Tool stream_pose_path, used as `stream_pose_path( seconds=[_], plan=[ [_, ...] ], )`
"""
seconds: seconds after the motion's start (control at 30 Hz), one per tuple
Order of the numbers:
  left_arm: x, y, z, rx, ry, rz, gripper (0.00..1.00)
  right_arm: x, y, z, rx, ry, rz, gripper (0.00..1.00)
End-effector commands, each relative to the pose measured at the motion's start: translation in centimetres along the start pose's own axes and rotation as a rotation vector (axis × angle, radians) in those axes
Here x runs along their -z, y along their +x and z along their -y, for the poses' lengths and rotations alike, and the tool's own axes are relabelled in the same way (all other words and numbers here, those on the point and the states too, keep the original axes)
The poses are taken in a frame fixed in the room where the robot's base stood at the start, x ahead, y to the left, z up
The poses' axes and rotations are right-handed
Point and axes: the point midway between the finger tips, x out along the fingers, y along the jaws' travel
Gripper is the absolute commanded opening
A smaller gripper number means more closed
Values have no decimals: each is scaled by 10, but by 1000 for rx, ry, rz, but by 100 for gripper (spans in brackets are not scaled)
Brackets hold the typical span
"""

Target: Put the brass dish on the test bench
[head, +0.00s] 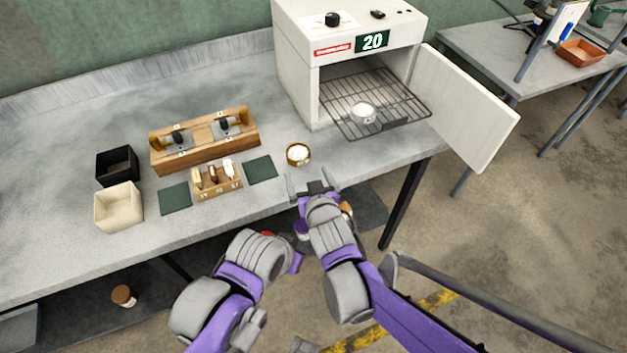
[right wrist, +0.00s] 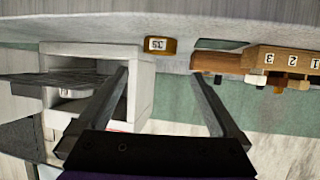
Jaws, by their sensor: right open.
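A small round brass dish (head: 298,154) with white contents sits on the grey bench (head: 90,110), near its front edge, left of the white oven. My right gripper (head: 314,181) is open and empty at the bench's front edge, just short of the dish. In the right wrist view the dish lies beyond the gap between the fingertips (right wrist: 160,75). My left arm shows at the bottom, but its gripper cannot be made out. No label marks a test bench.
The white oven (head: 295,65) reads 20; its door (head: 465,105) stands open. A pale dish (head: 362,113) sits on its rack. Left of the brass dish are green mats (head: 261,167), a small tool stand (head: 218,188) and a wooden block (head: 205,140). Another table (head: 480,45) stands right.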

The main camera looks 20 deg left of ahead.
Motion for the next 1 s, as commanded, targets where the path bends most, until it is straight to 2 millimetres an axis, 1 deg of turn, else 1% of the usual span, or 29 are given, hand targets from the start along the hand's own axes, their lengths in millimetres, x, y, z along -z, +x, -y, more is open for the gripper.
stream_pose_path(
  seconds=[0.27, 0.33, 0.37, 0.47, 0.5, 0.57, 0.6, 0.67, 0.7, 0.77, 0.8, 0.83, 0.9, 1.0],
  plan=[
    [1, -1, 0, 0, 0, 0, 0, 1, -1, -1, -1, 1, 0, 100],
    [1, -1, 0, 0, 0, 0, 0, 0, -3, -6, -9, 4, 7, 100],
    [1, -1, 0, 0, 0, 0, 0, -1, -6, -12, -18, 7, 16, 100],
    [1, -1, 0, 0, 0, 0, 0, -8, -25, -50, -79, 30, 71, 100],
    [1, -1, 0, 0, 0, 0, 0, -13, -39, -71, -115, 46, 106, 100],
    [1, -1, 0, 0, 0, 0, 0, -25, -66, -107, -177, 77, 169, 100],
    [1, -1, 0, 0, 0, 0, 0, -36, -87, -130, -220, 101, 218, 100],
    [1, -1, 0, 0, 0, 0, 0, -54, -123, -160, -281, 143, 292, 100],
    [1, -1, 0, 0, 0, 0, 0, -66, -147, -177, -318, 174, 340, 100],
    [1, -1, 0, 0, 0, 0, 0, -87, -184, -196, -368, 222, 411, 100],
    [1, -1, 0, 0, 0, 0, 0, -101, -208, -205, -397, 254, 456, 100],
    [1, -1, 0, 0, 0, 0, 0, -111, -225, -210, -416, 280, 488, 100],
    [0, -1, 0, 0, 0, 0, 0, -134, -262, -215, -452, 335, 554, 100],
    [1, -1, 0, 0, 0, 0, 0, -160, -301, -214, -484, 404, 627, 100]
  ],
)
